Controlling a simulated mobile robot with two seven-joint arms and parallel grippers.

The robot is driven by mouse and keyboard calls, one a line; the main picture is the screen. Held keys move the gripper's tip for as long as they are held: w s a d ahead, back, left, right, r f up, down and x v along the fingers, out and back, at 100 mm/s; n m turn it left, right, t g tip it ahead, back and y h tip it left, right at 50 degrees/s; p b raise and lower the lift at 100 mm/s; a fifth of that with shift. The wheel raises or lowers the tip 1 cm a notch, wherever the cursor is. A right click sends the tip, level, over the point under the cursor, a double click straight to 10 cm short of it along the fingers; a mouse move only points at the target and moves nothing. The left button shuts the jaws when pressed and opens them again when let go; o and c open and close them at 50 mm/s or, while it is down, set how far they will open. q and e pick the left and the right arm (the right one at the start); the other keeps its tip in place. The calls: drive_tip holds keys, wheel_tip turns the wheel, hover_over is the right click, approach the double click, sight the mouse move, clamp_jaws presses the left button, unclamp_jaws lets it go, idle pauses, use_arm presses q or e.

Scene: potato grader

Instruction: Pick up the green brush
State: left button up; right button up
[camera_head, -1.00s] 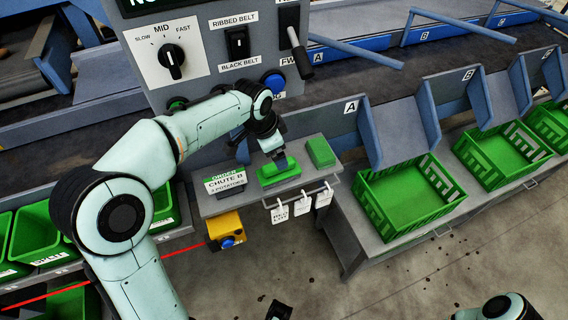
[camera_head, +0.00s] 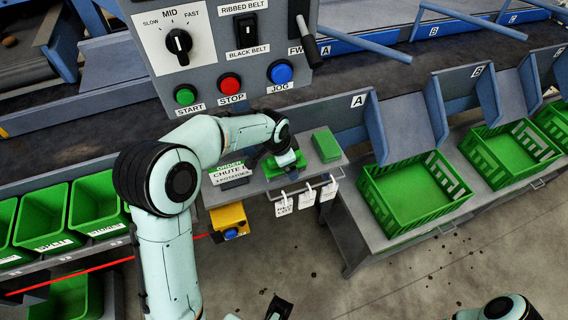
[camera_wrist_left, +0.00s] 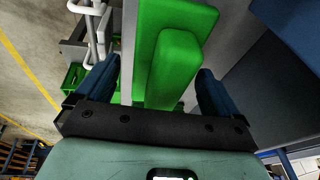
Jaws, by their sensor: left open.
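The green brush (camera_head: 292,166) lies on the small grey shelf below the control panel, partly covered by my left gripper (camera_head: 284,158). In the left wrist view the brush (camera_wrist_left: 175,70) shows as a raised narrow green block on a wider green base. The two blue fingers of my left gripper (camera_wrist_left: 155,70) stand open on either side of it, with a gap visible at the left finger. A dark gripper part of my right arm (camera_head: 279,308) shows at the bottom edge, mostly cut off.
A green block (camera_head: 326,145) sits right of the brush on the shelf. Tags (camera_head: 307,195) hang from the shelf's front rail. A sign reading CHUTE (camera_head: 230,172) stands at left. The control panel (camera_head: 215,60) rises behind. Green crates (camera_head: 415,222) stand to the right.

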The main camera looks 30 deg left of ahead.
use_arm(q)
drive_tip(key=c, duration=1.3)
drive_tip(key=shift+o, duration=0.2)
drive_tip(key=shift+r, duration=0.1)
drive_tip(key=shift+s+d+r, duration=0.15)
drive_tip(key=shift+r, duration=0.3)
wheel_tip(320, 180, up, 6)
drive_tip(key=shift+d+r+p, duration=0.1)
drive_tip(key=shift+r+p, duration=0.15)
drive_tip(key=shift+p, duration=0.05)
drive_tip(key=s+d+b, duration=0.2)
drive_tip(key=s+d, duration=1)
drive_tip(key=d, duration=0.2)
drive_tip(key=shift+s+d+f+b, duration=0.25)
drive_tip(key=shift+s+d+b, duration=0.1)
drive_tip(key=shift+s, duration=0.05)
